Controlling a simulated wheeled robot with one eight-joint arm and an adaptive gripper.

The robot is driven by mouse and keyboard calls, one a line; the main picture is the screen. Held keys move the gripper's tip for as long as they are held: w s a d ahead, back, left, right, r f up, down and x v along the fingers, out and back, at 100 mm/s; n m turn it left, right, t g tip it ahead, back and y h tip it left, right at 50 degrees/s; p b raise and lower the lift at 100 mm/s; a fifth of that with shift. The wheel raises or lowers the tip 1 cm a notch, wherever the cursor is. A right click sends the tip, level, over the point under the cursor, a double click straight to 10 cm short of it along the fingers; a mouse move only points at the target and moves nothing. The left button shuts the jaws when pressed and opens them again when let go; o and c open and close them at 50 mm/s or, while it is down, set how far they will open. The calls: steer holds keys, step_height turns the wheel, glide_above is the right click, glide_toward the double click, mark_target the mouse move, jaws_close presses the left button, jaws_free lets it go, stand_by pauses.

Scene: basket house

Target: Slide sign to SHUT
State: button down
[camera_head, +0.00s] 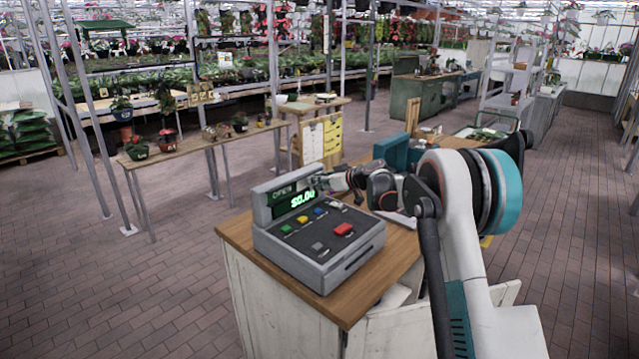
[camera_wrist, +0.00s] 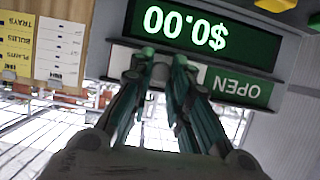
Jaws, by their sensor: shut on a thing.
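The sign (camera_wrist: 238,88) is a strip along the cash register's display; its green part reads OPEN, upside down in the wrist view. In the head view the sign (camera_head: 283,192) runs above the lit display and OPEN shows on it. My gripper (camera_wrist: 160,68) has its fingertips at the strip, left of the word OPEN in the wrist view. It is shut on the sign's slider, which the fingers mostly hide. A pale section of the strip shows beside the fingers. In the head view my gripper (camera_head: 326,182) is at the right end of the sign.
The grey cash register (camera_head: 315,262) stands on a wooden-topped counter (camera_head: 235,235). Coloured buttons, including a large red one (camera_head: 343,229), lie in front of the display. A teal box (camera_head: 393,152) stands behind my arm.

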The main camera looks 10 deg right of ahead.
steer(key=s+a, duration=0.2)
steer(key=a, duration=0.1)
steer(key=s+a, duration=0.2)
steer(key=a, duration=0.1)
steer(key=s+a, duration=0.3)
steer(key=shift+a, duration=0.35)
steer(key=c, duration=1.5)
jaws_free()
steer(key=shift+s+a, duration=0.1)
steer(key=shift+a, duration=0.05)
steer(key=shift+o, duration=0.2)
steer(key=v, duration=1.2)
